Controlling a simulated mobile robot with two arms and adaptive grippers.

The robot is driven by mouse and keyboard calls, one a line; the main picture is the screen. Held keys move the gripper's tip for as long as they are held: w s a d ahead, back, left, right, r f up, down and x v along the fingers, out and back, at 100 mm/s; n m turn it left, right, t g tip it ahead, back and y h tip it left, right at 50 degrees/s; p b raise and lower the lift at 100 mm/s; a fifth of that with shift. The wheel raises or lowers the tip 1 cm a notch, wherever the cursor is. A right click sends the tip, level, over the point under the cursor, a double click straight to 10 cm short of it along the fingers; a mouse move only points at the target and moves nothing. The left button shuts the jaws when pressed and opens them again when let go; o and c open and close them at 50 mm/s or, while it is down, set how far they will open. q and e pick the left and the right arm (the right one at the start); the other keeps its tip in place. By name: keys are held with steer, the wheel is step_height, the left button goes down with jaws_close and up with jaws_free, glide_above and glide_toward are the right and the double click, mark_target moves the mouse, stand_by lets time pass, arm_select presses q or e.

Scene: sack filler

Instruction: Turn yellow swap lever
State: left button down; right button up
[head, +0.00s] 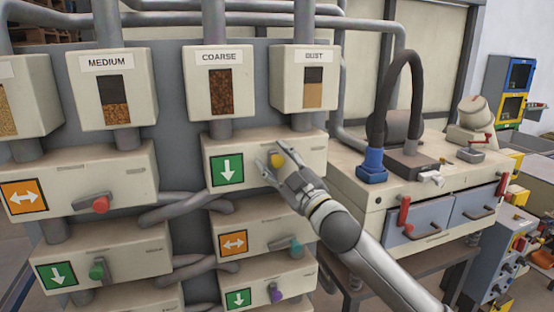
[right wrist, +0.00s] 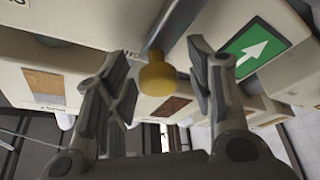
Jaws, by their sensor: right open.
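The yellow swap lever (head: 277,159) sits on the front of the upper right box (head: 222,145), to the right of a green sign with a white down arrow (head: 227,170). In the right wrist view the yellow lever knob (right wrist: 158,77) shows between the two fingers. My right gripper (head: 278,157) is open around the lever, with a finger on each side and gaps between fingers and knob. In the head view it partly hides the lever. My left gripper is not in view.
Below are boxes with a teal lever (head: 295,246) and a purple lever (head: 277,295). At left are a red lever (head: 100,204) and a green lever (head: 97,271). Hoppers marked COARSE (head: 219,85) and DUST (head: 313,80) hang above. A bench (head: 455,180) stands at right.

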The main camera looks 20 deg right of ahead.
steer(key=shift+c, duration=0.5)
jaws_close()
